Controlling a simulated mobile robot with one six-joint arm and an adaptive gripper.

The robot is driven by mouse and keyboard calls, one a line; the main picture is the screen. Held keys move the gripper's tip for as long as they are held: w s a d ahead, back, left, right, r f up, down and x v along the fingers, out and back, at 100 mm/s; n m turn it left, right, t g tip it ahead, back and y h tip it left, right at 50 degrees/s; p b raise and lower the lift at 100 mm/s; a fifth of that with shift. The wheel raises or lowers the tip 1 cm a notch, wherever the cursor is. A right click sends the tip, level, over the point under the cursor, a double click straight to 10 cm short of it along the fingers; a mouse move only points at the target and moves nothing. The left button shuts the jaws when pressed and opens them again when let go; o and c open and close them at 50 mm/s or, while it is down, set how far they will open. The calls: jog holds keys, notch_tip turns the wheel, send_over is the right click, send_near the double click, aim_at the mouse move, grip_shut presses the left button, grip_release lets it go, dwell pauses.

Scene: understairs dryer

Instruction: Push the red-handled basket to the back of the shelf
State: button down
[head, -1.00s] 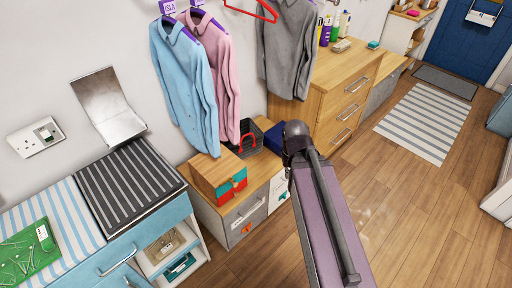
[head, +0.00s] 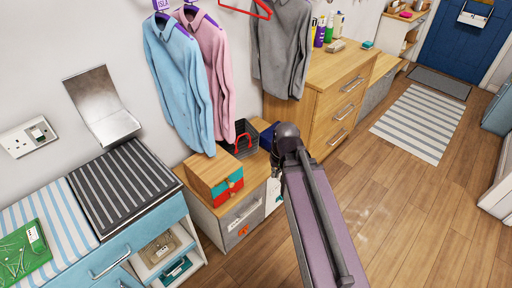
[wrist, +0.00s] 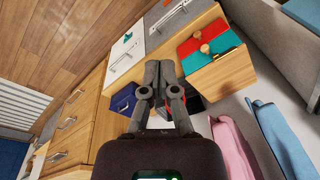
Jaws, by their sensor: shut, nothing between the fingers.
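The dark basket (head: 250,131) with a red handle (head: 242,142) stands on the wooden top of a low unit (head: 256,161), between a wooden box and a blue box. It is close to the wall. In the wrist view my gripper (wrist: 164,66) is shut and empty, with its fingers side by side. The basket is mostly hidden behind the fingers there; only bits of dark and red show beside them. In the head view my arm's end is just right of the basket, and the fingers are hidden. I cannot tell whether they touch the basket.
The wooden box (head: 211,172) with red and teal fronts sits left of the basket. The blue box (wrist: 123,99) sits on its other side. Shirts (head: 180,85) hang above. A taller wooden drawer unit (head: 330,95) stands to the right. The floor in front is open.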

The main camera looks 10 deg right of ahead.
jog(key=w+a+f+m+t+y+b, duration=0.2)
jog(key=w+f+t+y+b, duration=0.15)
jog(key=w+f+b, duration=0.65)
jog(key=w+a+f+m+t+y+b, duration=0.3)
jog(key=w+f+b, duration=0.4)
jog(key=b, duration=0.6)
jog(key=w+d+f+m+t+h+b, duration=0.1)
jog(key=w+d+f+m+t+b, duration=0.3)
jog(key=b, duration=0.6)
jog(key=w+d+f+m+t+h+b, duration=0.1)
jog(key=w+d+f+m+t+b, duration=0.4)
jog(key=w+d+b, duration=0.3)
jog(key=shift+w+d+f+t+b, duration=0.25)
jog(key=shift+w+d+t+b, duration=0.15)
jog(key=shift+w+b, duration=0.9)
jog(key=shift+a, duration=0.1)
send_near(255, 140)
jog(key=w+d, duration=0.1)
jog(key=w, duration=0.4)
jog(key=shift+w+a+r, duration=0.1)
jog(key=shift+w+a, duration=0.25)
jog(key=shift+a, duration=0.2)
jog(key=shift+w+a+r, duration=0.1)
jog(key=shift+w+a, duration=0.25)
jog(key=shift+a, duration=0.2)
jog(key=shift+w+a, duration=0.25)
jog(key=shift+a, duration=0.35)
